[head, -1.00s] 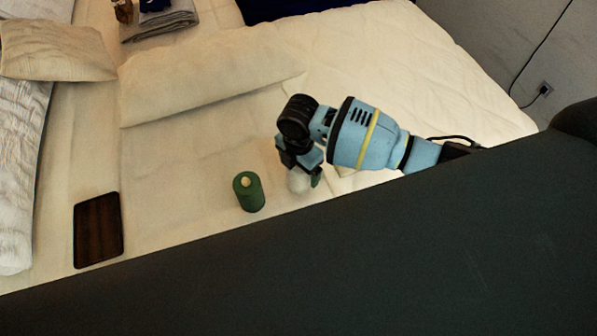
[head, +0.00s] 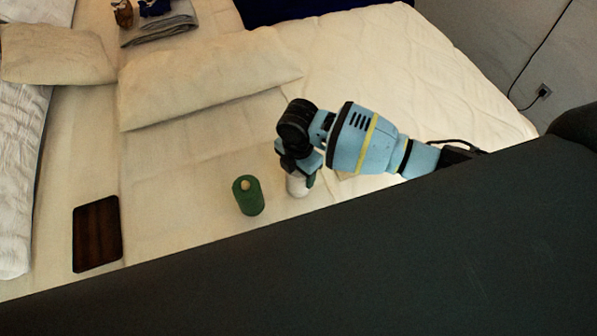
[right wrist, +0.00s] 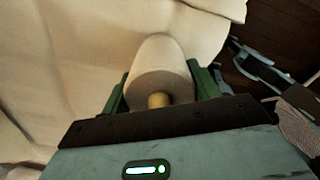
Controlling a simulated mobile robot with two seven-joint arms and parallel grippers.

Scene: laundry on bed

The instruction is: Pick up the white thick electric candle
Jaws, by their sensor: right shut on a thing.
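The white thick electric candle (head: 297,186) stands on the bed under my right gripper (head: 308,180) in the head view, partly hidden by it. In the right wrist view the candle (right wrist: 158,70) sits between the two green fingers of my right gripper (right wrist: 160,88), its tan flame tip toward the palm. The right gripper is shut on the candle. Whether the candle's base touches the bed cannot be told. My left gripper is not in view.
A green candle (head: 248,195) stands on the bed just left of the gripper. A dark wooden tray (head: 97,234) lies farther left. A long pillow (head: 205,80) lies behind. A dark panel (head: 330,270) covers the front, close to the white candle.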

